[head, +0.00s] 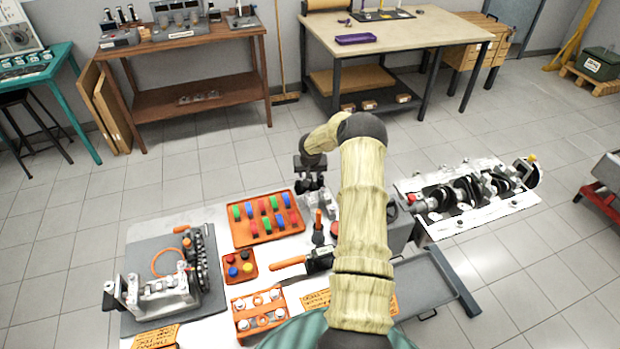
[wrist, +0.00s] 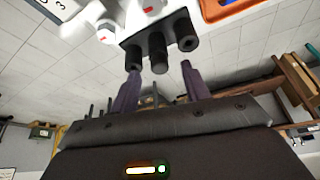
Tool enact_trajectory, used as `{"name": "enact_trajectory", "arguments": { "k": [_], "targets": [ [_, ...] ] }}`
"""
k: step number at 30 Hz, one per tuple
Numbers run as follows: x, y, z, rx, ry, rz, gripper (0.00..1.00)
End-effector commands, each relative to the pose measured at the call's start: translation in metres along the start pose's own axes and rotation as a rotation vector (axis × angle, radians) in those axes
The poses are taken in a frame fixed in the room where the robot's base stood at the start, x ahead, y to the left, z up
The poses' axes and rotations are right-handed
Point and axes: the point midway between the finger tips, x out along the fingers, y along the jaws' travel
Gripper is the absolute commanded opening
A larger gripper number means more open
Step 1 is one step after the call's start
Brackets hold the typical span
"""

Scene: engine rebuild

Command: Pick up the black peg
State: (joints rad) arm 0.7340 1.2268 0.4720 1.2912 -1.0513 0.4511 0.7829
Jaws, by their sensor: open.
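My gripper (head: 311,180) is up and to the right of this tray, beyond the larger tray of coloured pieces. It is open, and its two purple-grey fingers show in the wrist view (wrist: 160,76). Dark cylinders (wrist: 158,50) on a pale metal part appear beyond and partly between the fingertips; I cannot tell whether they touch. I see nothing gripped.
A larger orange tray (head: 268,237) holds several coloured pieces. An engine block with a chain (head: 165,293) stands at the left on a grey mat. A crankshaft assembly (head: 470,192) lies at the right. A hand tool (head: 308,262) and orange holder (head: 259,312) lie near the small tray.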

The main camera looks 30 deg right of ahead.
Motion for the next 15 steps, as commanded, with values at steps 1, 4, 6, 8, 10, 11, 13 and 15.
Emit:
{"name": "enact_trajectory", "arguments": {
  "k": [1, 4, 6, 8, 10, 11, 13, 15],
  "targets": [
    [0.005, 0.0, 0.0, 0.001, -0.002, -0.001, 0.47],
    [0.013, 0.0, 0.0, 0.001, -0.001, -0.001, 0.47],
    [0.017, 0.0, 0.0, 0.001, -0.001, -0.001, 0.47],
    [0.018, 0.0, 0.0, 0.0, 0.0, 0.0, 0.47],
    [0.018, 0.0, 0.0, 0.0, 0.001, 0.0, 0.47],
    [0.018, 0.0, 0.0, 0.0, 0.001, 0.0, 0.47],
    [0.018, 0.0, 0.0, 0.0, 0.0, 0.0, 0.47],
    [0.018, 0.0, 0.001, 0.0, 0.0, 0.0, 0.47]
  ]
}}
